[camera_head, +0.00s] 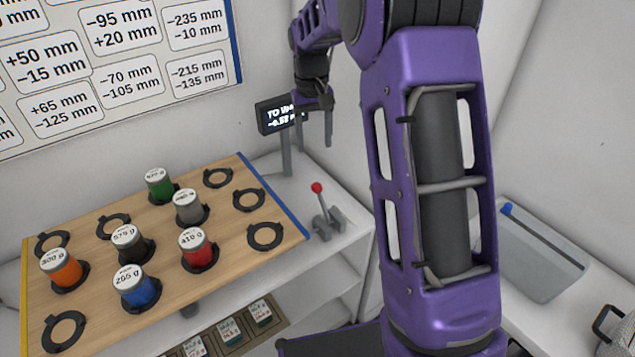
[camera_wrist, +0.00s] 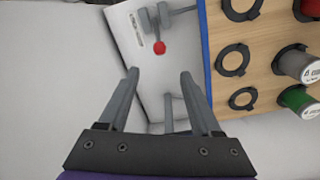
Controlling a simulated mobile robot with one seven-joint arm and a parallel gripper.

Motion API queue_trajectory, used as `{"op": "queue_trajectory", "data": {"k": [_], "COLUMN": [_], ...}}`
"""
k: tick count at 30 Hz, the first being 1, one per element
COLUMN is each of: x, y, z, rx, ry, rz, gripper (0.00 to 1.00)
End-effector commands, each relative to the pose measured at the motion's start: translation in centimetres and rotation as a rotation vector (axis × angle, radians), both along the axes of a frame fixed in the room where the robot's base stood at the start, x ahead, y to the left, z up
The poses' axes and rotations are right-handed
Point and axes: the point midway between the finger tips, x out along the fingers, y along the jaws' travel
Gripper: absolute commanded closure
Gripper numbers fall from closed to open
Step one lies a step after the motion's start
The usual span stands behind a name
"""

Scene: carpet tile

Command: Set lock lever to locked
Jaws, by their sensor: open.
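The lock lever (camera_head: 319,197) has a red ball knob on a thin stem and a grey bracket base. It stands on the white table just right of the wooden board, its stem leaning up and to the left in the head view. In the wrist view its red knob (camera_wrist: 159,47) shows ahead of the fingers. My gripper (camera_head: 314,140) hangs above and behind the lever near the small display. In the wrist view my gripper (camera_wrist: 157,72) is open and empty, its fingers apart from the knob. Any lock markings are too small to read.
The wooden board (camera_head: 150,288) holds several coloured weights and empty black rings. A small display (camera_head: 277,115) on a post stands behind the lever. A clear bin (camera_head: 543,260) is at the right. White walls close in behind; the table edge lies just right of the lever.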

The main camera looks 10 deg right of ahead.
Motion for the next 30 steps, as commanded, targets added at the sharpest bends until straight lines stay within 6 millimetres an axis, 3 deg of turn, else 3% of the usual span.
{"op": "queue_trajectory", "data": {"k": [3,15,21,30], "x": [-0.1,0.0,0.0,0.1], "y": [-0.1,-0.4,-0.5,-0.5], "z": [-3.0,-11.2,-13.2,-13.7], "rx": [-0.001,-0.001,-0.001,-0.001], "ry": [0.003,0.001,0.0,-0.002], "rz": [0.0,-0.001,-0.001,-0.001], "gripper": [0.35,0.35,0.35,0.35]}}
